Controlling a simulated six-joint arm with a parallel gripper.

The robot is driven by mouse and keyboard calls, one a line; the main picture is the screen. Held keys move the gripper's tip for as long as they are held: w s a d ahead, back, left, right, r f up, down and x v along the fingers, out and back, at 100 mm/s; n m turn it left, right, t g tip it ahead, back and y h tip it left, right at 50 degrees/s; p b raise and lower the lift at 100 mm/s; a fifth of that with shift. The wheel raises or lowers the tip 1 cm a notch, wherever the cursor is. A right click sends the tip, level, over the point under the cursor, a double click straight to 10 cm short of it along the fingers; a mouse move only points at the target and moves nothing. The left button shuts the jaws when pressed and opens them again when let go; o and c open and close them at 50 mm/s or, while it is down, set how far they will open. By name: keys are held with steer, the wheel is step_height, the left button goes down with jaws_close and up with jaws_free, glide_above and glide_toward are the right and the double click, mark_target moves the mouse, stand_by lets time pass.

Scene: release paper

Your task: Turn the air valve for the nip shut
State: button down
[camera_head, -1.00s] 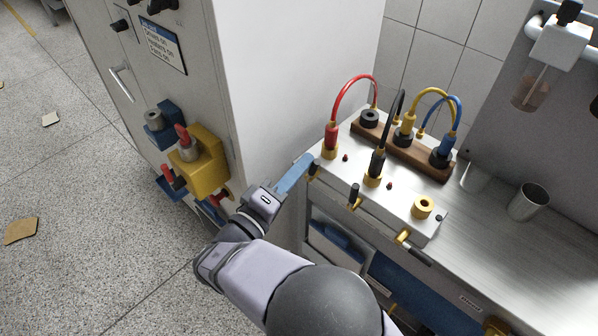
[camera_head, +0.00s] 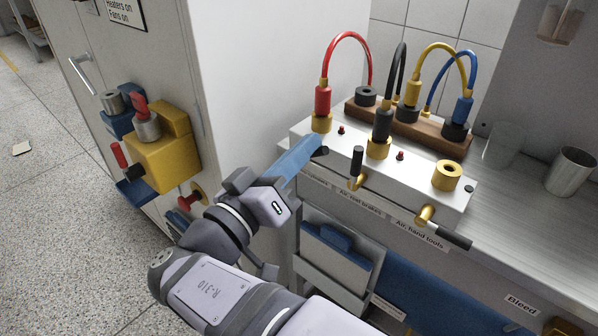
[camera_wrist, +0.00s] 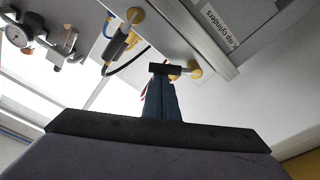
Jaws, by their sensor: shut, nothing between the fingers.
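The metal valve box (camera_head: 405,178) stands on the bench with three brass valves along its front. The nip valve is the left one. Its black handle (camera_head: 320,151) is mostly hidden behind my fingers in the head view. In the wrist view its black handle (camera_wrist: 160,67) and brass body (camera_wrist: 195,72) show beside a label (camera_wrist: 222,22) reading "nip cylinders". My gripper (camera_head: 312,145) is shut and empty, with blue fingers. In the wrist view the fingertips (camera_wrist: 160,82) are right at the handle; I cannot tell if they touch.
The middle valve's handle (camera_head: 357,160) points up; the right valve's handle (camera_head: 455,242) points sideways right. Red, black, yellow and blue hoses rise above the box; a wooden block (camera_head: 430,140) stands behind. A yellow device (camera_head: 163,158) is on the cabinet at left. A cup (camera_head: 570,172) stands right.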

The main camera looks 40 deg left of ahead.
steer(key=f+m+b, duration=0.1)
steer(key=m+b, duration=0.1)
steer(key=b, duration=0.3)
steer(key=d+f+m+h+b, duration=0.1)
steer(key=m+b, duration=0.2)
steer(key=b, duration=0.2)
steer(key=f+m+b, duration=0.1)
steer(key=m+b, duration=0.1)
steer(key=b, duration=0.4)
steer(key=shift+d+m, duration=0.3)
steer(key=shift+d, duration=0.1)
steer(key=shift+r, duration=0.2)
step_height(320, 180, up, 4)
steer(key=p, duration=0.2)
steer(key=s+f+p, duration=0.1)
steer(key=s+p, duration=0.1)
steer(key=s, duration=0.7)
steer(key=shift+f, duration=0.3)
